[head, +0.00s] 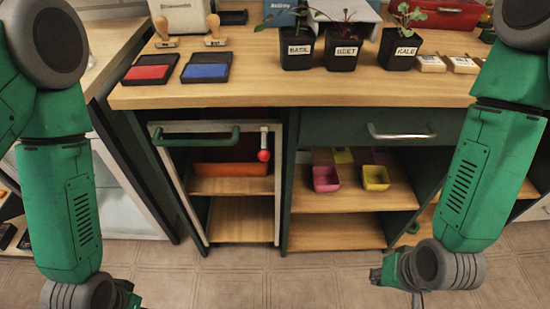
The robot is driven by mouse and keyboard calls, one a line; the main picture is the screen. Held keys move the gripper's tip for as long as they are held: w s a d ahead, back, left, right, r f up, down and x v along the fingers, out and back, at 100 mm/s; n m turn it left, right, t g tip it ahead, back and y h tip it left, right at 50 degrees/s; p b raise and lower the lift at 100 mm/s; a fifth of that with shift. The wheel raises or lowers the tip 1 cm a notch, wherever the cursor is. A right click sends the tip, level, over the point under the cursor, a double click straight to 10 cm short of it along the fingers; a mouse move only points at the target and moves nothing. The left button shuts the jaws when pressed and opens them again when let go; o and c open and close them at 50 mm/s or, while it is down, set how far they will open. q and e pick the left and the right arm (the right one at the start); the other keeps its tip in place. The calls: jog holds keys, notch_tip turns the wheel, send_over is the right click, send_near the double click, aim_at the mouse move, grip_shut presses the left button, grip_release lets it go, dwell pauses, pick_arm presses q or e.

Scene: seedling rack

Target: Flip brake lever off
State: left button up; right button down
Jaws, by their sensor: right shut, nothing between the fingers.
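The brake lever (264,141) is a short silver rod with a red ball knob (263,155) at its lower end. It hangs down at the upper right of a pale-framed rack (278,200) under the counter. My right gripper (378,277) is at the lower right, low in front of the cabinet and well apart from the lever. It is shut and empty. My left gripper (132,297) shows only in part at the bottom left, far from the lever. Its fingers are too hidden to read.
A green bar handle (197,137) crosses the rack's upper left. An orange tray (232,168) sits inside. Above, the wooden counter (300,91) holds potted seedlings (343,49) and ink pads (206,68). Pink (326,179) and yellow (376,178) bins stand on the right shelf. Open floor lies in front.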

aim_at(264, 144)
jog(key=w+a+r+m+t+y+b, duration=0.1)
jog(key=w+a+r+m+t+b, duration=0.1)
jog(key=w+a+r+m, duration=0.3)
jog(key=w+a+m+t+y+b, duration=0.1)
jog(key=w+a+y+b, duration=0.15)
jog(key=w, duration=0.45)
pick_arm(q)
notch_tip(264, 144, down, 8)
jog(key=b, duration=0.2)
pick_arm(e)
jog(key=w+a+r+m+t, duration=0.1)
jog(key=w+a+r+m, duration=0.2)
jog(key=r, duration=0.3)
jog(key=w+a+r+m+t+y, duration=0.1)
jog(key=w+a+r+m+t, duration=0.1)
jog(key=r, duration=0.4)
jog(key=shift+w+a+r+m+t, duration=0.35)
jog(key=shift+w+a+m, duration=0.15)
jog(key=shift+w+a, duration=0.45)
jog(key=shift+w+d+f+y, duration=0.1)
jog(key=shift+y, duration=0.15)
